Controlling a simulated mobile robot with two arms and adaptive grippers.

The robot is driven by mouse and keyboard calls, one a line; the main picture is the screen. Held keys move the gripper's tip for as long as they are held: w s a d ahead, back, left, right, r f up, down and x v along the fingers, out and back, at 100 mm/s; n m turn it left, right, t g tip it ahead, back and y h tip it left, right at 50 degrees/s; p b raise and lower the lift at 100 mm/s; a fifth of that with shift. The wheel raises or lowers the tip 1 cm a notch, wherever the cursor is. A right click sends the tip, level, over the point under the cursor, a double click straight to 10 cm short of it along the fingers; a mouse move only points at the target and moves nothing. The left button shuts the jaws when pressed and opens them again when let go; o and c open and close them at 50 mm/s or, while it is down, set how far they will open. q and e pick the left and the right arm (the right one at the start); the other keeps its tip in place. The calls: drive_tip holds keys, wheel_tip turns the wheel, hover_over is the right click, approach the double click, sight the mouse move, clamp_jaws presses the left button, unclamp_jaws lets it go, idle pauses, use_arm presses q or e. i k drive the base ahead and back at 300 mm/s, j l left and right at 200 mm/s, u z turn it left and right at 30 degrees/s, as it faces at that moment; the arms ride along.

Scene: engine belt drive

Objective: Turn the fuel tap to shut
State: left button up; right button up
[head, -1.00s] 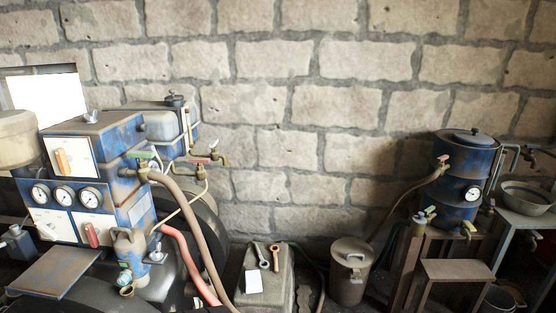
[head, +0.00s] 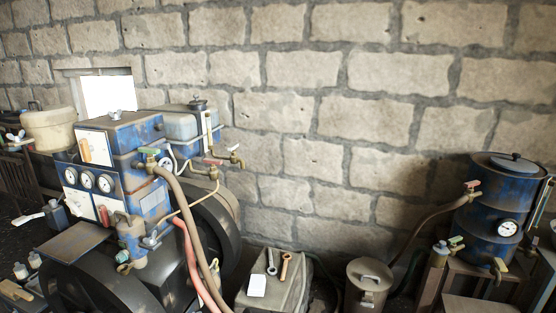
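Several taps show on the blue engine (head: 128,135); which one is the fuel tap I cannot tell for sure. A tap with a red handle (head: 213,162) sits below the pale blue tank (head: 180,125), with a thin hose below it. Its handle looks roughly level. A brass tap (head: 236,158) stands just to its right. A tap with a green handle (head: 149,152) sits on the engine's near side, above a thick brown hose. Whether any of them is open or shut is too small to tell. Neither of my grippers is in view.
A blue drum (head: 506,195) with a gauge and taps stands at the right. A lidded metal can (head: 368,286) and a grey block (head: 275,290) with spanners stand in front of the wall. A large dark wheel (head: 228,225) and hoses crowd the engine's right side.

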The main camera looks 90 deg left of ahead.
sight(213, 162)
drive_tip(key=i+u, duration=0.25)
drive_tip(key=u, duration=0.15)
drive_tip(key=i+u, duration=0.2)
drive_tip(key=u, duration=0.25)
drive_tip(key=i+l+u, duration=0.1)
drive_tip(key=u, duration=0.3)
drive_tip(key=i+u, duration=0.15)
drive_tip(key=u, duration=0.3)
drive_tip(key=i+u, duration=0.15)
drive_tip(key=u, duration=0.35)
drive_tip(key=i+u, duration=0.15)
drive_tip(key=u, duration=0.3)
drive_tip(key=i+l+u, duration=0.15)
drive_tip(key=u, duration=0.35)
drive_tip(key=i+l+u, duration=0.1)
drive_tip(key=u, duration=0.35)
drive_tip(key=k+l, duration=0.05)
drive_tip(key=l, duration=0.05)
